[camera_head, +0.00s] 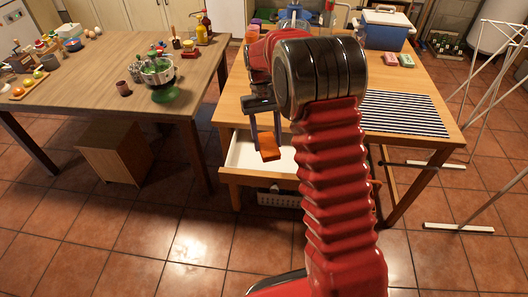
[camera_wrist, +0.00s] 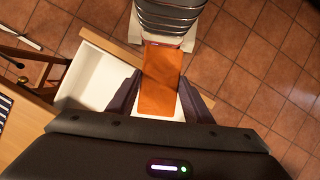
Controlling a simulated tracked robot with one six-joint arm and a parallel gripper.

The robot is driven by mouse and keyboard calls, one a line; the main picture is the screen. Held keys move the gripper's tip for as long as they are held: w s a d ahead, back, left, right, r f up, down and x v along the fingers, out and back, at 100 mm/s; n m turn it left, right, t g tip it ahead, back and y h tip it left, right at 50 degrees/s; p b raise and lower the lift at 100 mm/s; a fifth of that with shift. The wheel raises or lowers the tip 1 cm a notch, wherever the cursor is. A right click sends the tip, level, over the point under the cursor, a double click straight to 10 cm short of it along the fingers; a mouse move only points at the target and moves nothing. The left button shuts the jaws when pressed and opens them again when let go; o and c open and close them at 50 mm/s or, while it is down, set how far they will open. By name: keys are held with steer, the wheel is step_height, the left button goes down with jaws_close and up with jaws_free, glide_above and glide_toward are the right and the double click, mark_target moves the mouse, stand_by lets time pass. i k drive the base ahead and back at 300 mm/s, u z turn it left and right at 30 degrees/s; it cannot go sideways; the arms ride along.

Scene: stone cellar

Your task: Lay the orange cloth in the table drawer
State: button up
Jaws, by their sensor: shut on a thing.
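My gripper (camera_head: 266,138) is shut on the orange cloth (camera_head: 269,154), which hangs below the fingers. In the wrist view the cloth (camera_wrist: 160,80) lies flat between the two dark fingers of my gripper (camera_wrist: 158,98). The table drawer (camera_head: 246,154) is pulled open at the front of the right-hand table. Its white inside looks empty where it shows. The drawer (camera_wrist: 96,78) is also in the wrist view, left of and behind the cloth. The cloth is above the drawer area; its height over it is hard to tell. My arm hides the drawer's right part.
The right-hand wooden table (camera_head: 416,75) carries a striped mat (camera_head: 402,113), a blue cooler box (camera_head: 384,30) and sponges. A left-hand table (camera_head: 100,75) holds a colander (camera_head: 157,72) and food. A white basket (camera_head: 278,199) is below the drawer. A drying rack (camera_head: 490,130) stands at right.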

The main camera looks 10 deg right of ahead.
mark_target(286, 156)
steer(key=u, duration=0.35)
steer(key=i, duration=1)
steer(key=u, duration=0.1)
